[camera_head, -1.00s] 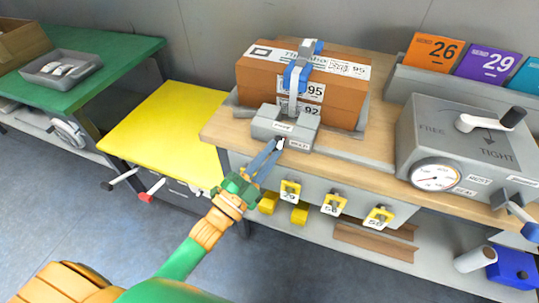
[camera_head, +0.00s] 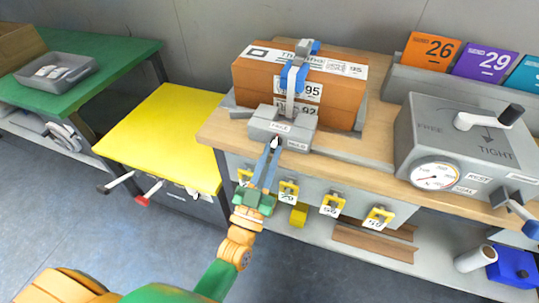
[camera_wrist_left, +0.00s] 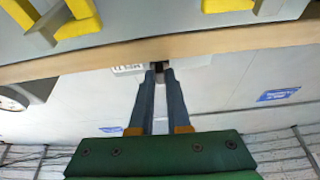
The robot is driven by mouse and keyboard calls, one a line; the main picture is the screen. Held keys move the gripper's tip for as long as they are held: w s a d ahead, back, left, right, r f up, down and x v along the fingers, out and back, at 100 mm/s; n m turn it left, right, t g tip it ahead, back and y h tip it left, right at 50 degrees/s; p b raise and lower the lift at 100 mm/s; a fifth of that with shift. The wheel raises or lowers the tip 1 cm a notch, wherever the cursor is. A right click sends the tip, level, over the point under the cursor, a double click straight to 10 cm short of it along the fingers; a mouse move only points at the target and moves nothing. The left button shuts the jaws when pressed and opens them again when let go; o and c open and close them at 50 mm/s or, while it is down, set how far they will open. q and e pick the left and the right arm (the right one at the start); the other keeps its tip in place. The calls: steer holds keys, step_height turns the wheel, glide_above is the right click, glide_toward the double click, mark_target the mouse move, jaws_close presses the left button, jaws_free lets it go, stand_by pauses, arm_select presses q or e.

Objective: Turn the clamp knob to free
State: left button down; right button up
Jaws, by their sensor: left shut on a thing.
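The clamp is a grey block (camera_head: 262,122) on the wooden bench, in front of a brown box (camera_head: 335,97). In the left wrist view the fingertips (camera_wrist_left: 160,72) close around a small dark piece, and the knob's exact angle is hidden. My right gripper is not in view.
A grey strap post (camera_head: 292,85) with blue parts stands over the box. A grey machine (camera_head: 450,140) with crank and gauge is at the right. A bare yellow table (camera_head: 155,135) is at the left.

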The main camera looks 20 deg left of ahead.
arm_select(q)
steer(key=shift+f+n, duration=0.1)
steer(key=shift+n, duration=0.5)
steer(key=c, duration=1.2)
jaws_free()
steer(key=shift+o, duration=0.2)
steer(key=b+v, duration=0.1)
steer(key=v, duration=0.6)
steer(key=shift+s, duration=0.15)
